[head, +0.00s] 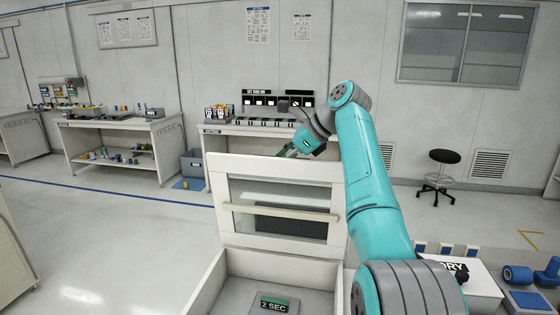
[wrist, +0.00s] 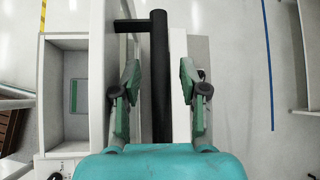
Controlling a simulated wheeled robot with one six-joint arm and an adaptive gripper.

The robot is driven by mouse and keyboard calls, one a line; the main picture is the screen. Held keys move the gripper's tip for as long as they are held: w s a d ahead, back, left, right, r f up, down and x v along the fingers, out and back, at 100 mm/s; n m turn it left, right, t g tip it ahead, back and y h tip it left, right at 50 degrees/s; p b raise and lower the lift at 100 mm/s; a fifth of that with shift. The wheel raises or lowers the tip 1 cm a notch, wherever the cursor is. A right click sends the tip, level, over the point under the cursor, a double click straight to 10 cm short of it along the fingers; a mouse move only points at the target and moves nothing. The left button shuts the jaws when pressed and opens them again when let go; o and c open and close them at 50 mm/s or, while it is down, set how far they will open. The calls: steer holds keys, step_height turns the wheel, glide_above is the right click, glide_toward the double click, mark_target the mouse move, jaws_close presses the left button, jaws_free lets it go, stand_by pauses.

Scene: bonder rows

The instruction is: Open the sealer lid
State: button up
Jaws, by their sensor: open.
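The sealer lid (head: 236,168) stands raised, roughly upright, at the back of the sealer's open white box (head: 205,290). The lid has a window and a pale bar across its near face. My gripper (head: 287,152) is behind the lid's top edge, its fingertips partly hidden there. In the wrist view, a black bar handle (wrist: 159,40) runs along the lid's outer side, between the spread fingers of my gripper (wrist: 159,80). The fingers are open, with gaps beside the bar. The lid's edge (wrist: 98,60) shows left of it, with the box interior further left.
A green "2 SEC" label (head: 273,305) is inside the box. A workbench (head: 222,140) with small parts stands behind the lid, and another bench (head: 120,125) is at left. A black stool (head: 444,157) stands at right. Open floor lies left of the sealer.

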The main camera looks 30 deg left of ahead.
steer(key=s+v, duration=0.1)
steer(key=v, duration=1)
steer(key=shift+w+d+r, duration=0.3)
steer(key=shift+w+r, duration=0.05)
steer(key=shift+w, duration=0.15)
